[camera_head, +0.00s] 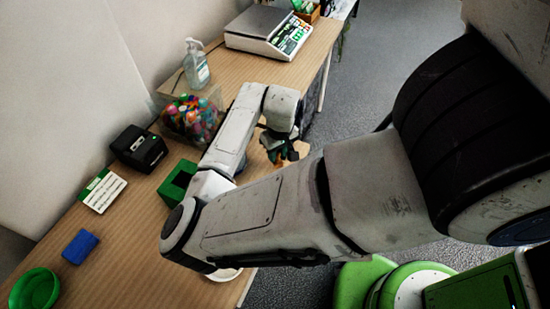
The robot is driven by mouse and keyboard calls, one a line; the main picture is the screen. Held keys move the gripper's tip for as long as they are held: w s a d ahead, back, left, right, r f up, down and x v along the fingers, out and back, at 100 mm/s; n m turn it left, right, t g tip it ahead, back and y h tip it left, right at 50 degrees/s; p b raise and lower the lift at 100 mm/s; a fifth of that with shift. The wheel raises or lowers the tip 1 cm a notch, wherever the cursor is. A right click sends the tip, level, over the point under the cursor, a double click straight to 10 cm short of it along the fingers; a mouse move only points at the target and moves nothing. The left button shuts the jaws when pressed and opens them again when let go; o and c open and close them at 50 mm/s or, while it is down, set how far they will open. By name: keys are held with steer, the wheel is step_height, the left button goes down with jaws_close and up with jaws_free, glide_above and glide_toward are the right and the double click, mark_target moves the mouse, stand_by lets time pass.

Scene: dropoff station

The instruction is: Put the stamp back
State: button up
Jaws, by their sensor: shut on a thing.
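My gripper (279,150) is at the far end of my bent arm, over or just beyond the right edge of the wooden counter (140,270). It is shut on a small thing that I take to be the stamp. Dark, green and orange bits show at the fingers, but they are too small and covered to tell apart. I see no other stamp on the counter. A blue pad (80,247) lies nearer the front left.
A clear bin of colourful items (192,118), a black printer (138,148) and a green-white card (102,190) line the wall side. A green dish (35,288) is at the front left. A sanitizer bottle (196,65) and a scale (268,32) stand farther back.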

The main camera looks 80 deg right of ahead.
steer(key=shift+w+f, duration=0.3)
steer(key=shift+f, duration=1.55)
steer(key=shift+f, duration=0.1)
steer(key=o, duration=0.8)
steer(key=shift+o, duration=0.2)
